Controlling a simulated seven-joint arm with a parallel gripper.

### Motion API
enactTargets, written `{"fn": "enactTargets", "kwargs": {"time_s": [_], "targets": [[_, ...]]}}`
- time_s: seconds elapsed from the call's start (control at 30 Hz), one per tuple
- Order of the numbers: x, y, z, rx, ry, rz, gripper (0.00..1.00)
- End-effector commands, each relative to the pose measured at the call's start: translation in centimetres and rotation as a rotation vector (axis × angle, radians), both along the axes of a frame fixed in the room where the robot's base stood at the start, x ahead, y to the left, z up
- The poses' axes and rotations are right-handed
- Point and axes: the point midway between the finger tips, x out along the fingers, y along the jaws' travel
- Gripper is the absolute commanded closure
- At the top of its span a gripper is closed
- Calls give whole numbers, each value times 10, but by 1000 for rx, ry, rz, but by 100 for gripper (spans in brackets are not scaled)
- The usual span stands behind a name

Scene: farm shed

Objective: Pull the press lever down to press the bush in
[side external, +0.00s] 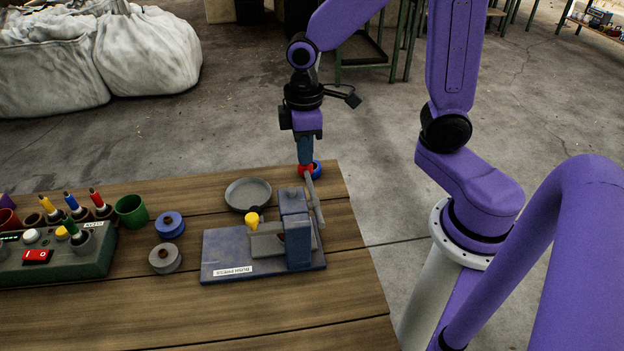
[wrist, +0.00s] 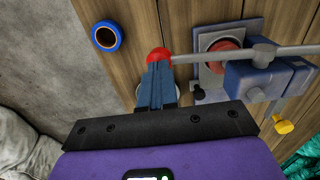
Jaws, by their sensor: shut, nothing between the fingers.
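The press (side external: 297,230) stands on a blue-grey base plate (side external: 222,252) near the table's right edge. Its grey lever (side external: 314,200) rises along the column's right side to a red knob (side external: 305,170). In the wrist view the lever (wrist: 205,57) runs sideways from the press head (wrist: 255,80) to the red knob (wrist: 159,54). My gripper (side external: 305,163) is shut, pointing down, with its fingertips at the knob. The fingers (wrist: 158,66) overlap part of the knob in the wrist view; I cannot tell whether they touch. A round red part (wrist: 222,46) shows in the press; the bush is not clearly identifiable.
A blue ring (wrist: 106,36) lies on the table beyond the knob. A grey dish (side external: 248,194) sits behind the press. A yellow knob (side external: 252,219) is on the press. Blue (side external: 170,224) and grey (side external: 165,258) spools, a green cup (side external: 131,211) and a switch box (side external: 60,262) stand left.

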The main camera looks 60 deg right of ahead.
Motion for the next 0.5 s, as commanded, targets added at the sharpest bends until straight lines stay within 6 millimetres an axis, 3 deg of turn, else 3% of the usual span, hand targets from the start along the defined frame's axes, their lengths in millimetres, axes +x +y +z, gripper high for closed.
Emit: {"fn": "enactTargets", "kwargs": {"time_s": [0.5], "targets": [[0,1,-7,0,0,0,100]]}}
